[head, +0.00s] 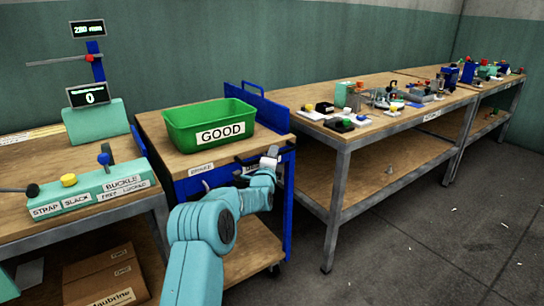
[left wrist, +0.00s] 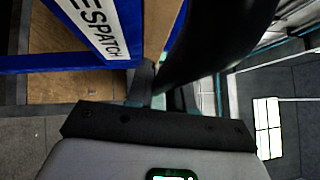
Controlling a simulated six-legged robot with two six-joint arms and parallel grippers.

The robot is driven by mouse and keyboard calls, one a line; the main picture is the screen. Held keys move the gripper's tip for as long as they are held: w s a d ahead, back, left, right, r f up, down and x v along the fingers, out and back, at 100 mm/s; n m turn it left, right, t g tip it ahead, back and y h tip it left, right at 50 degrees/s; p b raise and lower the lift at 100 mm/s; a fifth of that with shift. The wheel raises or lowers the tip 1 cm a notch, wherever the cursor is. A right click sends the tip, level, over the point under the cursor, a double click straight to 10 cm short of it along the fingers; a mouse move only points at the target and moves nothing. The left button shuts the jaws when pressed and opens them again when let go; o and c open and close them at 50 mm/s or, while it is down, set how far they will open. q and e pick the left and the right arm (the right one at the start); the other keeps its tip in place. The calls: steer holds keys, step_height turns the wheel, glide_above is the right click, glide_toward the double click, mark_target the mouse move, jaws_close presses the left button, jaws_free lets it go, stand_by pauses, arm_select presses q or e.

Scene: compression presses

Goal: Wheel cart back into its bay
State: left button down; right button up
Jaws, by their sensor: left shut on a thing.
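The cart (head: 151,127) has a wooden top, a blue frame and a lower shelf. It stands between two benches, with a green bin marked GOOD (head: 212,124) on top. A BRAKE label (head: 201,168) shows on its front. My left gripper (head: 269,160) is at the cart's front right, shut on its dark handle. In the left wrist view the black handle (left wrist: 215,40) runs up from between the fingers (left wrist: 150,95). The cart's blue front and a label ending in ESPATCH (left wrist: 95,28) show beside it. My right gripper is out of view.
The left bench (head: 70,225) carries a green buckle fixture (head: 95,190) close to the cart. The right bench (head: 395,125), covered with small parts, stands just right of the cart. The floor at the right (head: 440,240) is mostly clear.

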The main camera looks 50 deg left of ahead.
arm_select(q)
steer(key=shift+s+a+r, duration=0.1)
steer(key=shift+a+r, duration=0.05)
steer(key=shift+r, duration=0.2)
steer(key=c, duration=1.3)
jaws_free()
steer(key=shift+o, duration=1)
steer(key=shift+a+f, duration=0.1)
steer(key=shift+f, duration=0.15)
steer(key=shift+s+d+f, duration=0.15)
steer(key=shift+s+d, duration=0.15)
steer(key=shift+d, duration=0.1)
steer(key=p+v, duration=0.1)
steer(key=v, duration=1.4)
